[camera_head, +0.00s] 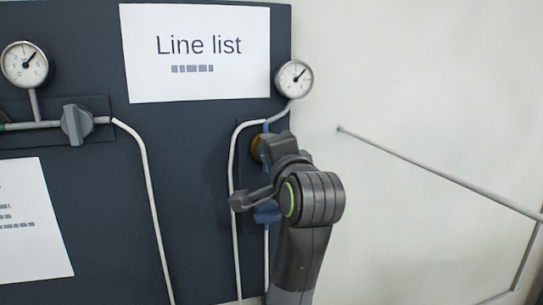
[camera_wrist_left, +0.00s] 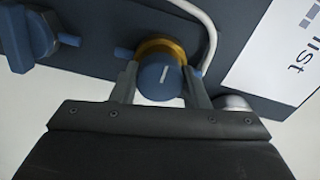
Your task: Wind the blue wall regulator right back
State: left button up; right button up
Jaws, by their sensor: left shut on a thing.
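The blue wall regulator (camera_wrist_left: 160,80) shows in the left wrist view as a round blue knob with a white mark on its face. A brass collar (camera_wrist_left: 162,47) sits behind the knob. My left gripper (camera_wrist_left: 161,84) is shut on the knob, with one finger on each side of it. In the head view my left arm hides most of the regulator, and only part of the brass collar (camera_head: 257,148) shows beside my left gripper (camera_head: 276,147). The gauge (camera_head: 294,79) above it has its needle pointing up and right. My right gripper is not in view.
A blue valve handle (camera_head: 267,213) is below the regulator, close to my arm; it also shows in the left wrist view (camera_wrist_left: 32,38). A grey valve (camera_head: 76,124) and another gauge (camera_head: 25,65) are at left. Pipes run down the dark panel (camera_head: 190,160).

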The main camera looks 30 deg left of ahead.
pick_arm(q)
jog(key=shift+r, duration=0.15)
jog(key=o, duration=1)
jog(key=b+v, duration=1.3)
jog(key=v, duration=0.4)
jog(key=shift+s, duration=0.15)
